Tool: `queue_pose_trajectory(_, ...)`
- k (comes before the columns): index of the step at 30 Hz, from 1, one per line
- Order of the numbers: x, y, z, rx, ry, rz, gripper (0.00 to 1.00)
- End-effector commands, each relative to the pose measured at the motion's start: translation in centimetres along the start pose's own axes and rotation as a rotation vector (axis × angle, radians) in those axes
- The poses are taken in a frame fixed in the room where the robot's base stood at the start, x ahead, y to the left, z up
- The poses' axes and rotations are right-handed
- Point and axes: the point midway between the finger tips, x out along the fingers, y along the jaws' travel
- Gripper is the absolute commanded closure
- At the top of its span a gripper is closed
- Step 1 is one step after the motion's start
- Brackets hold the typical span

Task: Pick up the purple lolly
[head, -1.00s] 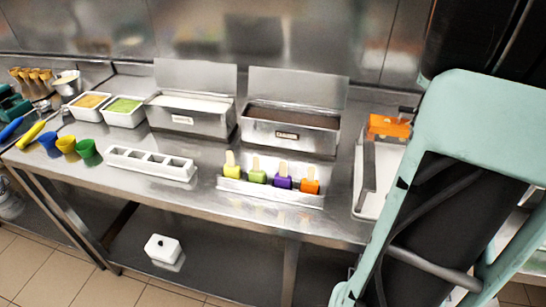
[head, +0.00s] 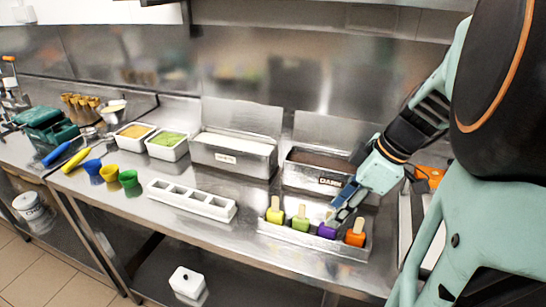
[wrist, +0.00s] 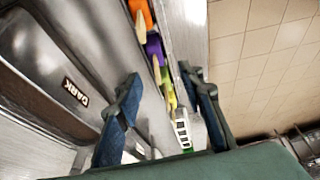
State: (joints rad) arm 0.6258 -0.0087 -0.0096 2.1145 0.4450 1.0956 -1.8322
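The purple lolly (head: 327,230) stands with its stick up in a metal tray (head: 350,252), between a green lolly (head: 301,222) and an orange lolly (head: 355,236). My gripper (head: 337,213) is over the purple lolly in the head view and partly covers its stick. In the wrist view the two fingers of my gripper (wrist: 165,95) are spread wide. The purple lolly (wrist: 154,47) shows between and beyond the fingertips, with the orange lolly (wrist: 141,14) above it in the picture. Nothing is between the finger pads; I cannot tell whether the stick is touched.
A yellow lolly (head: 275,211) stands at the tray's left end. The metal bin labelled DARK (head: 300,176) is right behind the tray. A white holder with several slots (head: 192,201) lies to the left. The counter's front edge is close to the tray.

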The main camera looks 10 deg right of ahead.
Motion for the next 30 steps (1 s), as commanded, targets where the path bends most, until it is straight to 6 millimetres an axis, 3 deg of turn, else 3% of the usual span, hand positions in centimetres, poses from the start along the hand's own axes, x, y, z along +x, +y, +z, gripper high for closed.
queue_pose_trajectory(9, 4.3, 0.3, 0.2, 0.003, 0.0, -0.003, 0.65)
queue_pose_trajectory(19, 5.0, 0.4, 0.2, 0.002, -0.001, 0.0, 0.65)
queue_pose_trajectory(28, 5.0, 0.4, 0.2, 0.002, -0.001, 0.0, 0.98)
queue_pose_trajectory(30, 5.0, 0.4, 0.2, 0.002, -0.001, 0.0, 1.0)
